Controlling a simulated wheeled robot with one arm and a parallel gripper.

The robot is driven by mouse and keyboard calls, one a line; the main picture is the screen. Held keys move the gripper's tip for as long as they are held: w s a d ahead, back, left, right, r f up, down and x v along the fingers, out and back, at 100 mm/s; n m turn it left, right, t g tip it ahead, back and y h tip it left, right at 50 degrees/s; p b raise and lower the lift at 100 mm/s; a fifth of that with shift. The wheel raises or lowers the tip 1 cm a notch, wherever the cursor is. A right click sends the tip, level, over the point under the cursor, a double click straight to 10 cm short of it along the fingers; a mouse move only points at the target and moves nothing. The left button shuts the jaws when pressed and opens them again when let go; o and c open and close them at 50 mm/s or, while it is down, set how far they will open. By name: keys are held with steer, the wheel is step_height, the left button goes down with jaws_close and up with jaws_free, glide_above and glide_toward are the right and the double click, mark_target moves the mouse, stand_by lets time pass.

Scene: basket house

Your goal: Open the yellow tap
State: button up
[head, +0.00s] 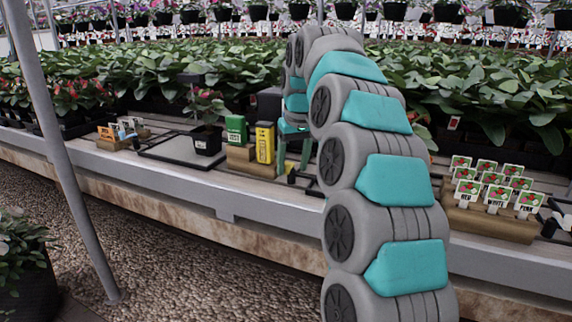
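My gripper (293,163) is lowered at the bench's front half, left of my arm. Its two teal fingers point down with a gap between them. A small yellow piece (291,169) shows low near the fingertips; it may be part of the yellow tap, but it is too small to tell. I cannot tell whether the fingers touch it. A yellow box with dark lettering (265,143) stands upright just left of the gripper. My arm hides what lies behind it and to the right of the gripper.
A green box (236,129) stands on a wooden block (241,157) left of the yellow box. Farther left are a potted plant (207,140), a grey tray (172,150) and small tools (122,128). Plant labels (492,184) stand at right. A grey post (62,150) rises at left.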

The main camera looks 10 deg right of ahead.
steer(key=shift+w+d+p, duration=0.2)
steer(key=shift+d+p, duration=0.15)
steer(key=shift+d, duration=0.95)
steer(key=shift+w+d+p, duration=0.2)
steer(key=shift+d+p, duration=0.15)
steer(key=shift+d, duration=0.95)
steer(key=shift+a, duration=0.35)
steer(key=shift+s, duration=0.1)
